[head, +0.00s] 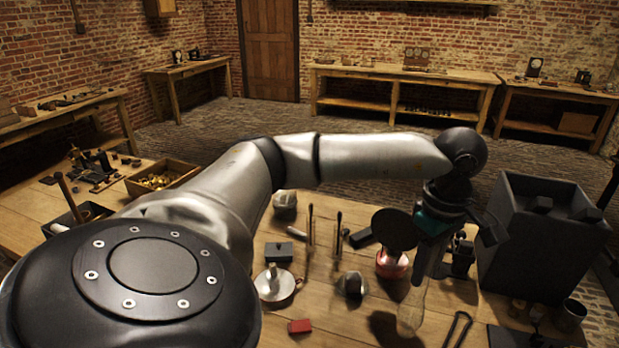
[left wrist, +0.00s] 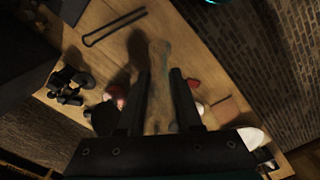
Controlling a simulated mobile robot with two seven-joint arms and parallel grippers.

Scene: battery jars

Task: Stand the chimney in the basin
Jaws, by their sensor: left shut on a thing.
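My left gripper (head: 418,278) comes down over the right part of the table. It is shut on the clear glass chimney (head: 411,308), which hangs roughly upright below the fingers, apparently above the wood. In the left wrist view the chimney (left wrist: 158,70) shows as a see-through tube between the two dark fingers of the gripper (left wrist: 161,90). I cannot tell for sure whether this dish is the basin. My right gripper is not in view.
A red-bodied vessel (head: 391,268) stands just left of the gripper. A tall dark box (head: 541,240) stands close on the right. A dark tong-like loop (head: 457,328) lies near the front. A grey block (head: 279,252), upright rods and a small red box (head: 300,326) stand left.

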